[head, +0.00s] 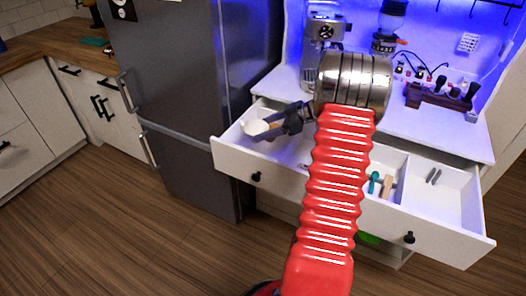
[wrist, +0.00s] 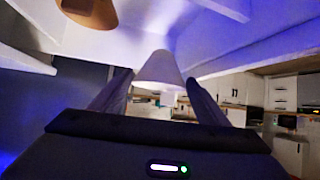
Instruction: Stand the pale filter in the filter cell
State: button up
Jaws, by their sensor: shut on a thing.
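The pale filter (wrist: 158,68) is a cone-shaped thing between my two fingers in the wrist view. In the head view a pale shape (head: 254,127) shows at the tips of my gripper (head: 259,134), over the left end of the open drawer. My gripper (wrist: 158,90) is shut on the pale filter. A brown filter (wrist: 90,12) is close by at the upper left of the wrist view. The filter cell cannot be made out clearly; my arm and gripper hide part of the drawer's left side.
The white drawer (head: 325,197) is pulled out and has dividers. One compartment holds a teal-ended tool (head: 374,182) and a wooden piece (head: 388,186); the right one holds small dark tools (head: 433,176). An espresso machine (head: 322,45) stands behind. The fridge (head: 185,90) is at the left.

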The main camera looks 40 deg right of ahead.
notch_tip(320, 180, down, 6)
dwell(0.5)
jog(key=shift+f, duration=0.1)
jog(key=shift+f, duration=1.9)
jog(key=o, duration=1.1)
jog(key=shift+f, duration=0.1)
jog(key=shift+o, duration=0.2)
jog(key=v, duration=1.2)
